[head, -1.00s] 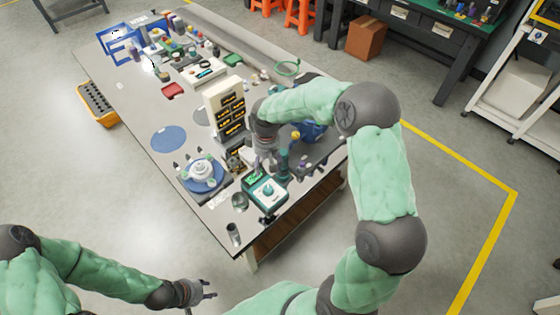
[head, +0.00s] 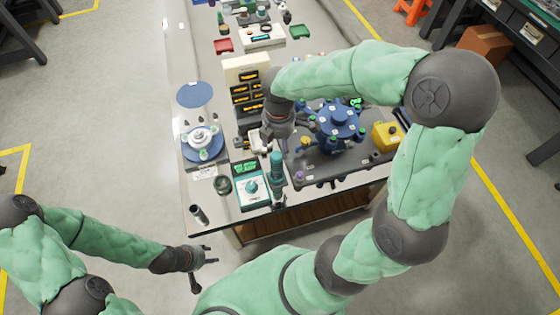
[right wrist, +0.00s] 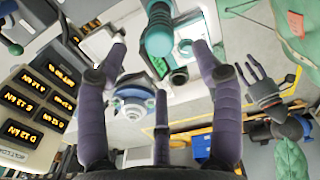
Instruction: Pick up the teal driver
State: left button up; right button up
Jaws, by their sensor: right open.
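The teal driver (head: 277,165) stands upright near the front of the bench, beside a teal-and-white device with a dial (head: 251,188). My right gripper (head: 272,146) is just behind and above the driver in the head view. In the right wrist view, the right gripper (right wrist: 160,62) has its fingers spread and empty. The teal driver (right wrist: 158,38) shows beyond and between the two upper fingertips, with no clear contact; its lower part is hard to make out. My left gripper (head: 212,255) is open and empty, off the bench's front edge.
A cream rack with lit labels (head: 246,92) stands behind the right gripper. A blue round fixture (head: 338,120) and a yellow box (head: 385,136) are to the right. A white round part on a blue disc (head: 202,142) and a dark cylinder (head: 199,215) are left.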

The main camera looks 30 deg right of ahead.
aim_at(278, 155)
notch_tip(278, 155, down, 6)
jog(key=shift+w+a+r+b, duration=0.1)
jog(key=shift+r+b, duration=0.05)
jog(key=shift+b, duration=0.8)
jog(key=f+b, duration=0.1)
jog(key=f, duration=0.1)
jog(key=f+b, duration=0.1)
jog(key=f, duration=0.2)
jog(key=shift+w+a, duration=0.15)
jog(key=shift+w, duration=0.05)
jog(key=c, duration=1.3)
jog(key=shift+r, duration=0.1)
grip_shut()
jog(key=shift+r, duration=0.1)
